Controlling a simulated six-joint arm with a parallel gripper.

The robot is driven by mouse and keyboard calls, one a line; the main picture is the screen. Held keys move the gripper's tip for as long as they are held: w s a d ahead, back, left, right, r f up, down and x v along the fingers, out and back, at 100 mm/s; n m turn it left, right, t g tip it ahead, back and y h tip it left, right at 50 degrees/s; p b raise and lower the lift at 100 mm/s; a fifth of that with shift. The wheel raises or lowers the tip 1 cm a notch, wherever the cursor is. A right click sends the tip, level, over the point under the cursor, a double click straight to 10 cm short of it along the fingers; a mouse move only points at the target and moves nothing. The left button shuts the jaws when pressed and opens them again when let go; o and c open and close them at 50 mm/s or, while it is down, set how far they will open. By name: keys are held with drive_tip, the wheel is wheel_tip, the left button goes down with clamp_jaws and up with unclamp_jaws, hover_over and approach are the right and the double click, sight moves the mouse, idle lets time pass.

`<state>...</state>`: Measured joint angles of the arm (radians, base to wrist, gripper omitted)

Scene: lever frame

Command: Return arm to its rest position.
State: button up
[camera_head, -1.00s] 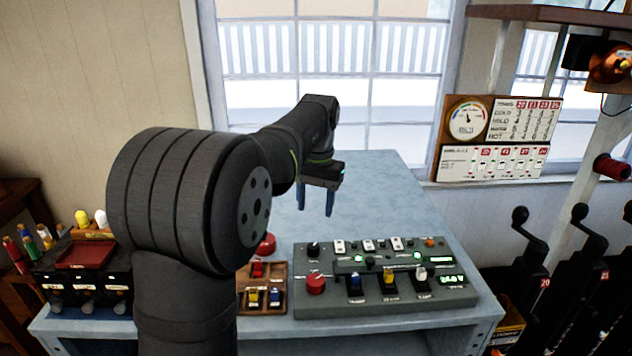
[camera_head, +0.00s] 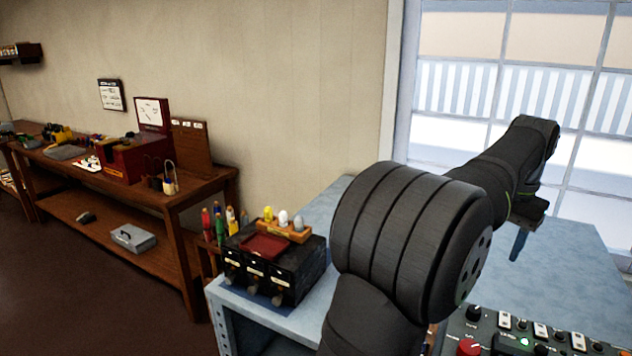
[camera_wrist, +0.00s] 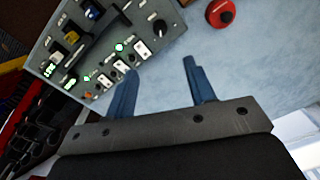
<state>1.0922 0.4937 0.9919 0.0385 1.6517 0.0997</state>
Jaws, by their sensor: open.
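My gripper (camera_head: 519,243) hangs over the blue-grey table (camera_head: 345,200) at the right of the head view, with its blue fingers pointing down. In the wrist view my gripper (camera_wrist: 160,82) shows two blue fingers spread apart with nothing between them. It is open and empty, above bare tabletop. My dark arm covers part of the table and hides what lies behind it.
A grey control panel (camera_head: 545,338) with switches and green lights sits at the table's front right. A red button (camera_wrist: 220,13) is near the fingers. A black box (camera_head: 262,268) stands on the table's left end. A wooden workbench (camera_head: 200,190) lines the left wall.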

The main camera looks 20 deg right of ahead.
sight(475, 308)
drive_tip(key=f, duration=1.7)
drive_tip(key=shift+w+a+f, duration=0.1)
drive_tip(key=shift+w+f, duration=0.1)
drive_tip(key=shift+w, duration=0.1)
drive_tip(key=shift+r, duration=0.1)
drive_tip(key=shift+f, duration=0.25)
drive_tip(key=shift+r+n, duration=0.15)
drive_tip(key=shift+n, duration=0.55)
drive_tip(key=n, duration=0.5)
wheel_tip(475, 308, up, 12)
drive_tip(key=shift+s+d, duration=0.15)
drive_tip(key=shift+d, duration=0.05)
idle(0.9)
drive_tip(key=shift+f, duration=0.2)
